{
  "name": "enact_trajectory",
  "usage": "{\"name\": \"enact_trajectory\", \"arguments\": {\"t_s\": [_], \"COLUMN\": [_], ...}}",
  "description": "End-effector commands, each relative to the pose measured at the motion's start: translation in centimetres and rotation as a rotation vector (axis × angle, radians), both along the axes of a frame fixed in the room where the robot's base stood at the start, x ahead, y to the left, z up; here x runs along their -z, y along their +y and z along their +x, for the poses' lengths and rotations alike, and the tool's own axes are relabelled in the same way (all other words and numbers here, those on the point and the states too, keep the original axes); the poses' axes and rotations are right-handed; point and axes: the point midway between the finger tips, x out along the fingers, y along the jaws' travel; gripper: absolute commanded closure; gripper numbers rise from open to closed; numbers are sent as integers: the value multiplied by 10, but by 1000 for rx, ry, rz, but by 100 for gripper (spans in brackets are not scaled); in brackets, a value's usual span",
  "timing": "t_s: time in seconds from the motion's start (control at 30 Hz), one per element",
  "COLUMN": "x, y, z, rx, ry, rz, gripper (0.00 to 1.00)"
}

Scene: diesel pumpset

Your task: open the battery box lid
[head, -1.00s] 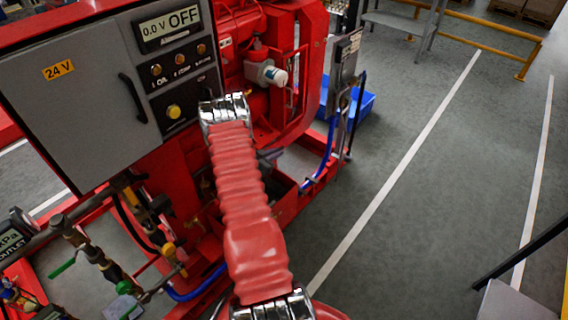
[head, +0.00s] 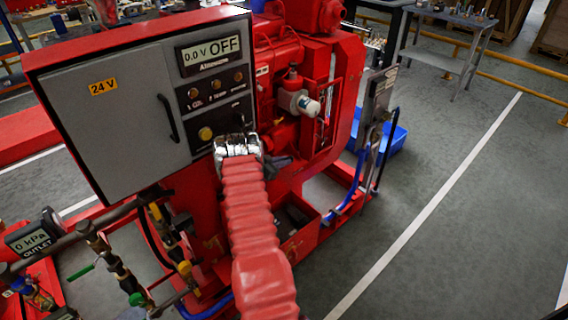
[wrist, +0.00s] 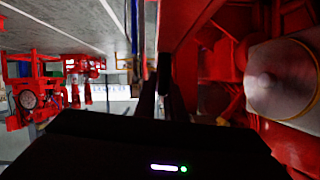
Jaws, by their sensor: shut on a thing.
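The battery box (head: 304,238) is a red box low on the pumpset's base frame, right of my arm in the head view. Its top shows a dark interior with a dark object inside. My gripper (head: 277,166) is small and dark there, just past the chrome wrist ring and above the box, partly hidden by my arm. In the wrist view my gripper (wrist: 163,88) has its dark fingers close together on a narrow dark part beside a large red surface. That part looks like the lid's edge, but blur and shadow hide the exact contact.
The grey control cabinet (head: 110,115) stands left of my arm. A white-capped filter (head: 303,103) and red engine parts are close above the gripper. Pipes and valves (head: 115,265) lie at lower left. A blue hose (head: 347,198) runs at the right. The floor (head: 440,230) farther right is clear.

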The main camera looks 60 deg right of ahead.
Motion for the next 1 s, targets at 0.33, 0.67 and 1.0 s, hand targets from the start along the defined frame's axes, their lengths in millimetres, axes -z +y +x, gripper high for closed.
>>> {"name": "enact_trajectory", "arguments": {"t_s": [0.33,0.67,1.0], "x": [3,1,-10], "y": [2,2,26], "z": [-1,-2,1], "rx": [2,2,2], "ry": [-1,0,1], "rz": [5,4,3], "gripper": [84,83,83]}}
